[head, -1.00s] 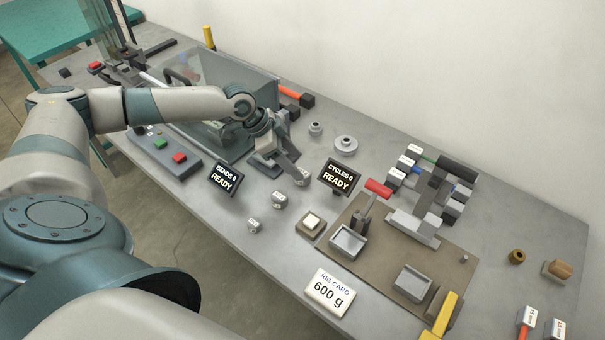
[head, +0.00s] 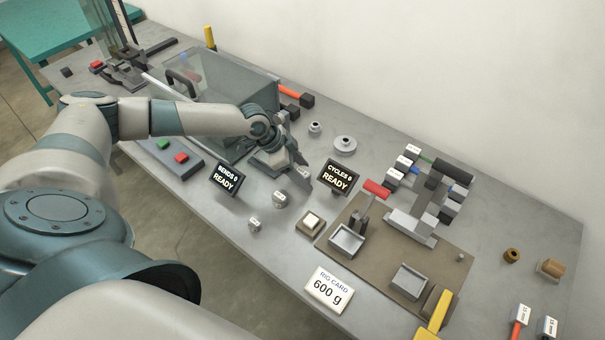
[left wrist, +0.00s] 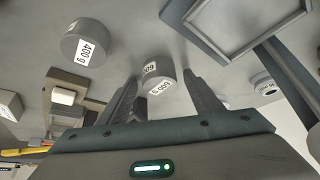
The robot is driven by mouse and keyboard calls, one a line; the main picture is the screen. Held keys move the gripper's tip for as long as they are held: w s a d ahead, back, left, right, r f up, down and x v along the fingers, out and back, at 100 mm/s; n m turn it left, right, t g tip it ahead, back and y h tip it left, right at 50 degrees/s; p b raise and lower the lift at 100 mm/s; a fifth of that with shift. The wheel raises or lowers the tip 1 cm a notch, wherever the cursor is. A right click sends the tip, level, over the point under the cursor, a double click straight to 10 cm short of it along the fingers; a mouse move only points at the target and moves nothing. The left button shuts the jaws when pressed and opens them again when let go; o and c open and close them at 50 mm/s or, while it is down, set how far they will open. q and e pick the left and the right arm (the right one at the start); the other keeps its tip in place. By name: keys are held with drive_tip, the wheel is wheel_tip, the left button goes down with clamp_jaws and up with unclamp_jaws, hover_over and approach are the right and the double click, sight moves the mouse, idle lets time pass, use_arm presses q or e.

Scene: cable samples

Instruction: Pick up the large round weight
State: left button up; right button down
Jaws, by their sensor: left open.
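My left gripper (head: 300,180) is open and points down over the table. In the left wrist view its two fingers (left wrist: 160,85) stand on either side of a grey round weight (left wrist: 158,70), with gaps between; its labels are hard to read. Another grey round weight (left wrist: 84,42), marked 400 g, lies up and left of the fingers. In the head view a labelled grey weight (head: 280,199) and a smaller one (head: 255,224) stand near the gripper. A wide grey disc with a knob (head: 345,144) stands beyond it. My right gripper is not in view.
The BENDS screen (head: 227,179) and CYCLES screen (head: 337,177) stand on either side of the gripper. A cream button (head: 311,221) and the 600 g rig card (head: 329,290) are nearer the front. A glass-sided box (head: 215,85) stands behind the arm.

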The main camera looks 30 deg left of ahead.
sight(303, 172)
use_arm(q)
drive_tip(key=shift+c, duration=0.4)
clamp_jaws()
drive_tip(key=shift+r, duration=0.2)
drive_tip(key=shift+w+r+b, duration=0.1)
drive_tip(key=shift+r+b, duration=0.2)
drive_tip(key=shift+r, duration=0.25)
wheel_tip(303, 172, up, 9)
drive_tip(key=shift+f+b, duration=0.15)
drive_tip(key=shift+b, duration=0.85)
